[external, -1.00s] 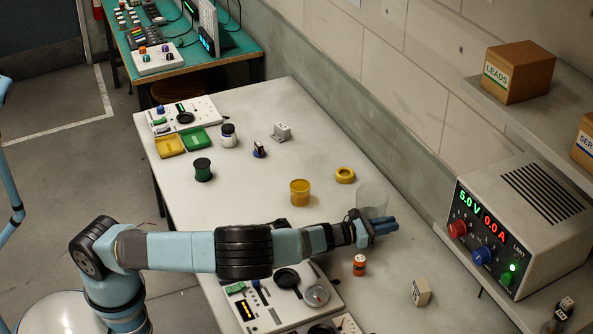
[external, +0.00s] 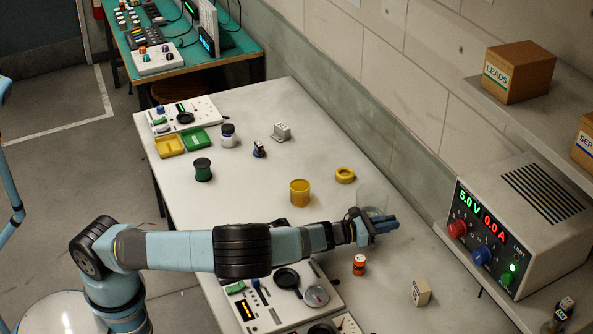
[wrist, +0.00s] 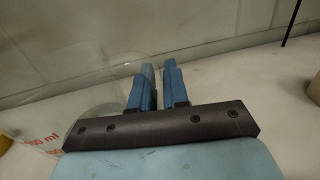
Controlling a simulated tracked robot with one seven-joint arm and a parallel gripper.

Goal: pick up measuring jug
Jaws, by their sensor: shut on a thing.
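The clear measuring jug (external: 372,195) stands at the right side of the bench, near the wall. It shows faintly because it is transparent. My gripper (external: 391,224) is at the near side of the jug, with its blue fingers pointing right. In the wrist view the fingers (wrist: 156,84) are close together with a thin gap. The jug (wrist: 38,142), with red ml print, spreads to their left and partly behind them. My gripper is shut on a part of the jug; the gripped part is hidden.
The power supply (external: 520,225) is at the right.

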